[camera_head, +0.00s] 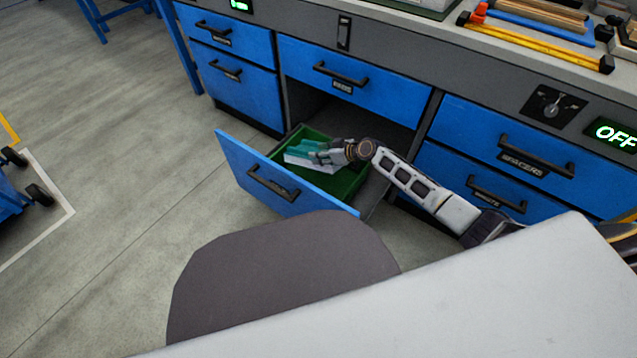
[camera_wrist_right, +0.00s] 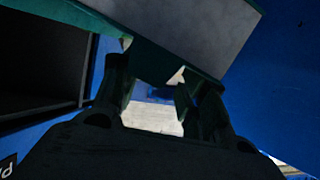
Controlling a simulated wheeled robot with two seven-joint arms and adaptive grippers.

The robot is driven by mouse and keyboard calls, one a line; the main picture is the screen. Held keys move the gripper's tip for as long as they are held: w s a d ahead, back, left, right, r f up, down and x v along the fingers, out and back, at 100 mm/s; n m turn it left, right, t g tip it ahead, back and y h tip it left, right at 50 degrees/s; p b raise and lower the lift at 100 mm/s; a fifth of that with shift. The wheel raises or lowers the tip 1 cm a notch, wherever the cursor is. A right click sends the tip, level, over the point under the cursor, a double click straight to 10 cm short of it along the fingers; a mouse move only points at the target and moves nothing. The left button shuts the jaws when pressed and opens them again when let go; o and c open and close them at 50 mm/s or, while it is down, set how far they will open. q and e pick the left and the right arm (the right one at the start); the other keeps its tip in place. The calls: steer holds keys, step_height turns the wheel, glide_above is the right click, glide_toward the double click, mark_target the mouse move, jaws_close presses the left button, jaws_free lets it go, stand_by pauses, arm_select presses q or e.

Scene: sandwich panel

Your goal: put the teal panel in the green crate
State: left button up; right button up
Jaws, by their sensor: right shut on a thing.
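The teal panel (camera_head: 310,149), teal along its edge with a pale face, is gripped by my right gripper (camera_head: 335,151). In the right wrist view the panel (camera_wrist_right: 195,35) crosses the top, and the two dark fingers (camera_wrist_right: 158,88) meet its teal edge. The green crate (camera_head: 345,187) sits inside the pulled-out lower drawer. The panel and gripper appear over the crate's left and back part. Whether the panel touches the crate floor I cannot tell. The panel covers part of the crate's inside. My left gripper is not in view.
The open drawer's blue front (camera_head: 270,182) faces the camera. A closed blue drawer (camera_head: 355,85) is above it, with other drawers on both sides. The grey worktop holds yellow bars (camera_head: 535,45) and boards.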

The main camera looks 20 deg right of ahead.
stand_by(0.4)
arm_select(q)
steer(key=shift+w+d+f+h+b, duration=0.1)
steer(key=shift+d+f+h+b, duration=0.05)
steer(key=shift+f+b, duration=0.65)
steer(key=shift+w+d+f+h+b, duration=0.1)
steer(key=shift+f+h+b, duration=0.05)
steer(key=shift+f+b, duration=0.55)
arm_select(e)
steer(key=shift+f, duration=3.1)
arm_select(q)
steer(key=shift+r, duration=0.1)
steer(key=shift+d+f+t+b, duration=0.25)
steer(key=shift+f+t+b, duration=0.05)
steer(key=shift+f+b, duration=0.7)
arm_select(e)
step_height(320, 180, down, 4)
steer(key=shift+r, duration=0.15)
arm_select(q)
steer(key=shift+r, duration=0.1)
arm_select(e)
steer(key=o, duration=1.3)
steer(key=shift+c, duration=0.2)
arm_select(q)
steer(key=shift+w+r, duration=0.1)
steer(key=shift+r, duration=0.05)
